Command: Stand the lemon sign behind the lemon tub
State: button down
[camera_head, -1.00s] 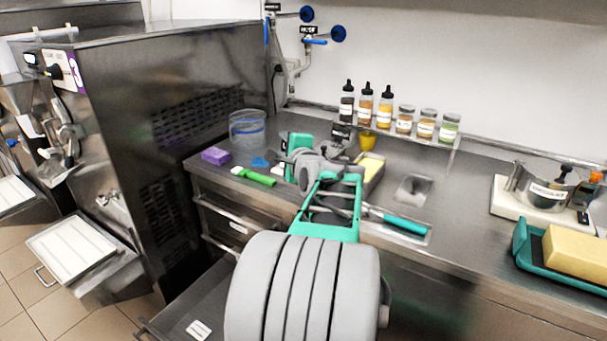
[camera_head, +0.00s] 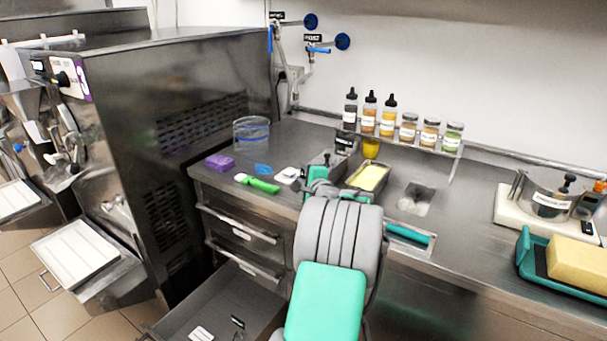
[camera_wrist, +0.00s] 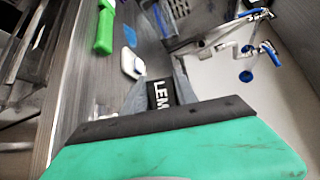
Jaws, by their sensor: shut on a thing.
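My gripper (camera_wrist: 160,95) is shut on the lemon sign (camera_wrist: 162,94), a black plate with white letters reading "LEM" in the wrist view. The rest of its text is hidden by my gripper's teal and black body. In the head view my gripper (camera_head: 325,168) is over the counter, just left of a metal tub with yellow contents (camera_head: 370,178); my arm hides most of the sign there. The tub looks like the lemon tub, but I see no readable label on it. A small black sign (camera_head: 346,142) stands behind it, its text too small to read.
A yellow cup (camera_head: 371,149) and a rack of bottles and jars (camera_head: 408,131) stand behind the tub. A recessed pan (camera_head: 416,199) is to its right. A green brush (camera_head: 258,184), purple block (camera_head: 220,162) and clear container (camera_head: 251,131) are left. An open drawer (camera_head: 215,305) juts out below.

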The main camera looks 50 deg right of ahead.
jog(key=shift+f, duration=0.2)
jog(key=c, duration=1)
grip_release()
jog(key=shift+r, duration=0.1)
jog(key=shift+o, duration=0.2)
